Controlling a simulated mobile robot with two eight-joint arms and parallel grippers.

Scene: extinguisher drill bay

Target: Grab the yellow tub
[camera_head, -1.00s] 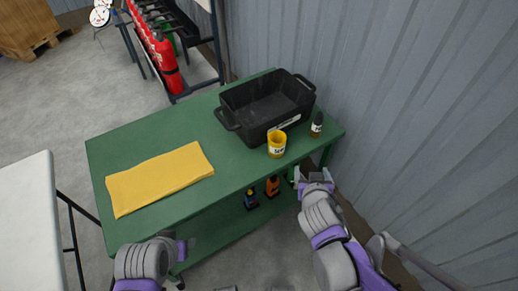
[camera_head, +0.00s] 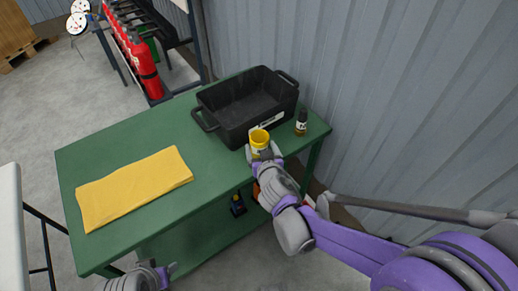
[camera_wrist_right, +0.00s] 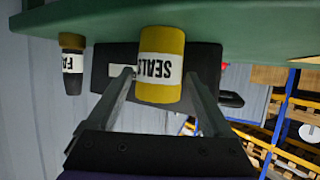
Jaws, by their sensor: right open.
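The yellow tub (camera_head: 260,138) stands upright on the green table (camera_head: 130,146), in front of the black bin. In the right wrist view the yellow tub (camera_wrist_right: 162,88) shows a white label reading "SEALS". My right gripper (camera_head: 264,152) is right at the tub from the front. In the wrist view the right gripper (camera_wrist_right: 160,84) is open, with a finger on each side of the tub's label; whether they touch it I cannot tell. My left gripper (camera_head: 160,271) is low at the front left, away from the tub, and its jaws are not clear.
The black bin (camera_head: 222,124) stands behind the tub. A small dark bottle (camera_head: 301,122) stands to the tub's right. A folded yellow cloth (camera_head: 133,186) lies on the left. Bottles, one dark (camera_head: 237,205), sit on the lower shelf. A corrugated wall (camera_head: 380,100) rises at right.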

